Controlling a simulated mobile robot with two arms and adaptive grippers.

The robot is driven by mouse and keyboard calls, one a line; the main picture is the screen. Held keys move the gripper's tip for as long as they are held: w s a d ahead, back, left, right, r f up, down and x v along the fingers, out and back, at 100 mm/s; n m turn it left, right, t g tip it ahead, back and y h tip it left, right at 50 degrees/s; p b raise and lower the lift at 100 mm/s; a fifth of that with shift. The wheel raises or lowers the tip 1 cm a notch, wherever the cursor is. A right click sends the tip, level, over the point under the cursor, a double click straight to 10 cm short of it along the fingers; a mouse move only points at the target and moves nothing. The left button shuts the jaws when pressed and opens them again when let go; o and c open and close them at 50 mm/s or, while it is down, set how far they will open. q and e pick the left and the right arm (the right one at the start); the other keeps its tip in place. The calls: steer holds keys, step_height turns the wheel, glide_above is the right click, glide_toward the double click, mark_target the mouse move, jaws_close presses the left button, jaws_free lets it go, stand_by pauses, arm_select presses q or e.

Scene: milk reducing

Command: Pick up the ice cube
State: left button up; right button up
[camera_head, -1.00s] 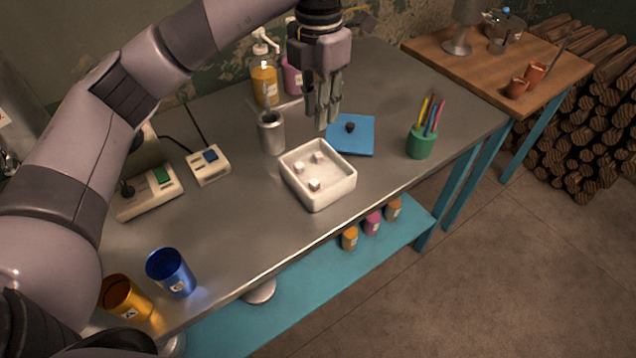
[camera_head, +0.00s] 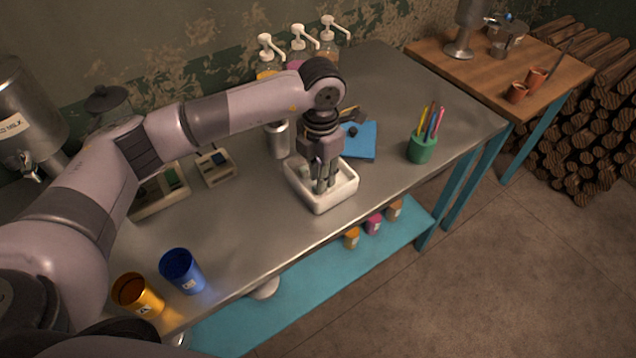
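A white square tray (camera_head: 338,199) stands on the metal table. My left gripper (camera_head: 321,190) points straight down into the tray, its fingertips low near the tray floor. The ice cubes inside are mostly hidden behind the gripper and its fingers, so I cannot make out any one clearly. The fingers look close together, but whether they are apart or hold a cube is too small to tell. My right gripper is not in view.
A green pen cup (camera_head: 421,149) stands to the right, a metal canister (camera_head: 278,140) behind left. Blue (camera_head: 182,271) and orange (camera_head: 137,294) cups stand at the front left. Table between cups and tray is clear.

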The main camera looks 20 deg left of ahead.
arm_select(q)
steer(key=shift+f, duration=1.1)
steer(key=c, duration=0.4)
steer(key=shift+o, duration=0.2)
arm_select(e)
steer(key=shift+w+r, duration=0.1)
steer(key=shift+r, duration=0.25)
arm_select(q)
steer(key=shift+r, duration=0.1)
